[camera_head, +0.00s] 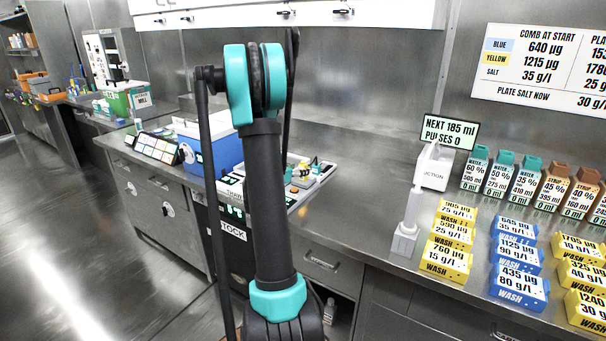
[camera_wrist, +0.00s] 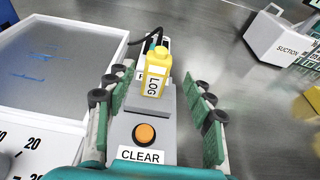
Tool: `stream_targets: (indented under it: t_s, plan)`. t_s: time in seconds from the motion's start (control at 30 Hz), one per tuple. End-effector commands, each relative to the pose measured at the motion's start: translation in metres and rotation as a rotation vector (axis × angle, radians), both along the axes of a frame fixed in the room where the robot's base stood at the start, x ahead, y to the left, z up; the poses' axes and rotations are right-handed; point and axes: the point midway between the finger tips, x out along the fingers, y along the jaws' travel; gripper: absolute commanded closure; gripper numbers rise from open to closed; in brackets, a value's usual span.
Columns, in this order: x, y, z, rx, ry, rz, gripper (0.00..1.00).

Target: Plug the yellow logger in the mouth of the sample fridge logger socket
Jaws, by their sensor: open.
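The yellow logger (camera_wrist: 157,72), marked LOG, stands in a grey block (camera_wrist: 143,110) in the wrist view. A dark cable curves behind it. My gripper (camera_wrist: 160,84) is open, with one green-padded finger on each side of the logger and block. Gaps show between both fingers and the logger, so it is not gripped. In the head view a small yellow item (camera_head: 315,163) shows on the bench just right of my arm; it may be the logger.
A white-framed tray (camera_wrist: 70,60) lies left, a white suction holder (camera_wrist: 278,38) right. In the head view, a blue box (camera_head: 210,155) and several wash blocks (camera_head: 450,262) stand on the bench.

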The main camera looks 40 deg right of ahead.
Motion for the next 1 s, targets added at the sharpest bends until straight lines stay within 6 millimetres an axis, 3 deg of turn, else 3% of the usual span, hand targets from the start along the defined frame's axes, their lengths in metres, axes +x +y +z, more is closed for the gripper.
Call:
stream_targets:
  t_s: [0.3,0.57,1.0]
  plan:
    - [0.019,-0.037,-0.010,0.001,-0.001,-0.003,0.47]
    - [0.021,-0.041,-0.012,0.000,0.000,0.000,0.47]
    - [0.021,-0.040,-0.012,0.000,-0.001,0.000,1.00]
